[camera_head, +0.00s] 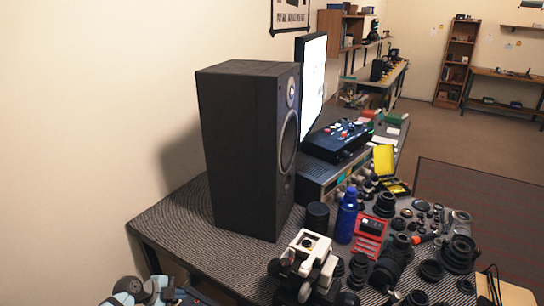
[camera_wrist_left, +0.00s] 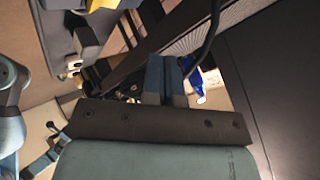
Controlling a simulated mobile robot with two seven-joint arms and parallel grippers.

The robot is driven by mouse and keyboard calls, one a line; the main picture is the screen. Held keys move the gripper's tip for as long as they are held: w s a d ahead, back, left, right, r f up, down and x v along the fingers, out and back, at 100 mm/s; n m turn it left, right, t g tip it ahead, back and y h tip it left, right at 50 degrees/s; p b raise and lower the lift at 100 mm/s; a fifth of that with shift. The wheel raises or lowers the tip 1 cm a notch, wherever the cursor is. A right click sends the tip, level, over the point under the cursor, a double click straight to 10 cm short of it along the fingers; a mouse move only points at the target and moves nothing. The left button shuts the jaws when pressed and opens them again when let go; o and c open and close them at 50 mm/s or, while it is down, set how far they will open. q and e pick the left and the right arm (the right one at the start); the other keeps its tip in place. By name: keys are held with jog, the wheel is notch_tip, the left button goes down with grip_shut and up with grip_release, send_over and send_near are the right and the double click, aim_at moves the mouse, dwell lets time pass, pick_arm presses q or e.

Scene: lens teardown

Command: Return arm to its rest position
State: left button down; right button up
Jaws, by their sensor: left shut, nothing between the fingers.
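My left arm comes in at the bottom left of the head view, with only part of its blue-grey and white links showing. Its left gripper (camera_head: 173,293) is low beside the workbench's left front corner and partly cut off by the frame. In the left wrist view the two blue-grey fingers (camera_wrist_left: 164,64) are together, shut with nothing between them. My right gripper is not in view.
A tall black speaker (camera_head: 240,150) stands on the dark patterned workbench (camera_head: 172,232). A blue bottle (camera_head: 346,216), a black-and-white device (camera_head: 306,262) and several lens parts (camera_head: 388,268) crowd the front right. The wall (camera_head: 80,120) bounds the left.

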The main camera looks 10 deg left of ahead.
pick_arm(q)
jog(key=s+d+r+n+t+h+p, duration=0.2)
jog(key=s+d+r+n+t+p, duration=0.25)
jog(key=s+d+r+t, duration=0.55)
jog(key=s+d+n+g+y+p, duration=0.1)
jog(key=s+d+n+g+y, duration=0.1)
jog(key=s+n, duration=0.3)
jog(key=s+d+n+g+y+p, duration=0.2)
jog(key=s+n, duration=0.4)
jog(key=s, duration=0.5)
jog(key=shift+s+d+f+g+y, duration=0.25)
jog(key=shift+d+g+y, duration=0.6)
jog(key=shift+d, duration=0.25)
